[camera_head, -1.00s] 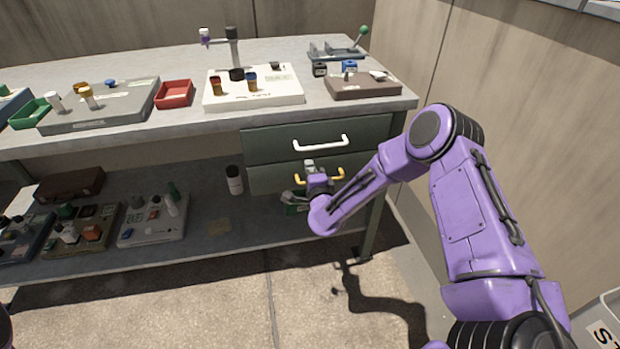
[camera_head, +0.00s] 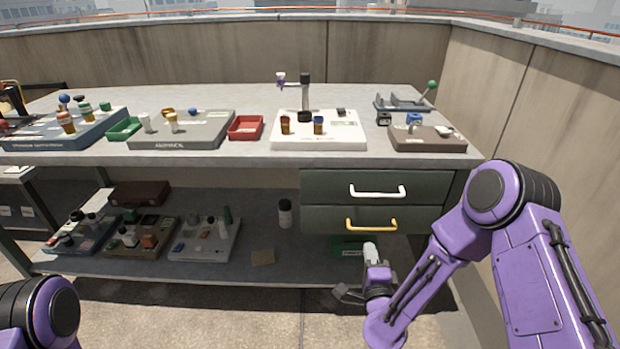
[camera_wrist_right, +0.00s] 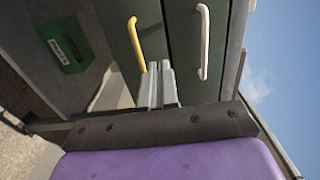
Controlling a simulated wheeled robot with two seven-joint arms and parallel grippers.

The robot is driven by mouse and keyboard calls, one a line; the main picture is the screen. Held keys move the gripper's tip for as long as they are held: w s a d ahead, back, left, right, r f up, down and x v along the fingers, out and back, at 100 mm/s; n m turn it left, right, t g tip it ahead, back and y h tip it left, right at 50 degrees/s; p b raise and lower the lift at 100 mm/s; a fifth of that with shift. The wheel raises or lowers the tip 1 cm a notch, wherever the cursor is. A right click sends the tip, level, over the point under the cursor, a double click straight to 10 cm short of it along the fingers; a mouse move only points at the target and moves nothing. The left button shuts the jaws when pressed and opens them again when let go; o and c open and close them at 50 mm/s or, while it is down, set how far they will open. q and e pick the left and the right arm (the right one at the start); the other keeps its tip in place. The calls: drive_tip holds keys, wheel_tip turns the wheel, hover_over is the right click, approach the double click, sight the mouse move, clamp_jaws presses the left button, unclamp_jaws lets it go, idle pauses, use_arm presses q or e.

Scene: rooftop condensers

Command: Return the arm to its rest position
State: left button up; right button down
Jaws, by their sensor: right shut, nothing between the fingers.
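My right arm comes in from the right in the head view, purple with black joints. Its gripper (camera_head: 368,256) is below and in front of the drawers, apart from the yellow handle (camera_head: 371,225). In the right wrist view the fingers (camera_wrist_right: 158,82) are together, with nothing between them. Of my left arm only a purple and black part shows at the lower left of the head view; its gripper is out of view.
The workbench (camera_head: 240,158) has an upper drawer with a white handle (camera_head: 377,191) and a lower drawer; both look shut. Trays and bottles stand on top and on the lower shelf (camera_head: 280,270). A green box (camera_head: 346,246) sits under the drawers. Concrete wall (camera_head: 555,100) at right.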

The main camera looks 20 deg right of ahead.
drive_tip(key=s+a+f+n+g+y+p, duration=0.25)
drive_tip(key=s+f+n+g+p, duration=0.25)
drive_tip(key=s+f+n+g, duration=0.5)
drive_tip(key=s+d+n+g+p, duration=0.2)
drive_tip(key=s+p, duration=0.1)
drive_tip(key=s, duration=0.7)
drive_tip(key=s+d+n+g+p, duration=0.1)
drive_tip(key=s+p, duration=0.3)
drive_tip(key=s, duration=0.6)
drive_tip(key=shift+s+d+r+n+g+h, duration=0.3)
drive_tip(key=shift+s+d+n+g+h, duration=0.25)
drive_tip(key=shift+n, duration=0.25)
drive_tip(key=shift+w+a, duration=0.15)
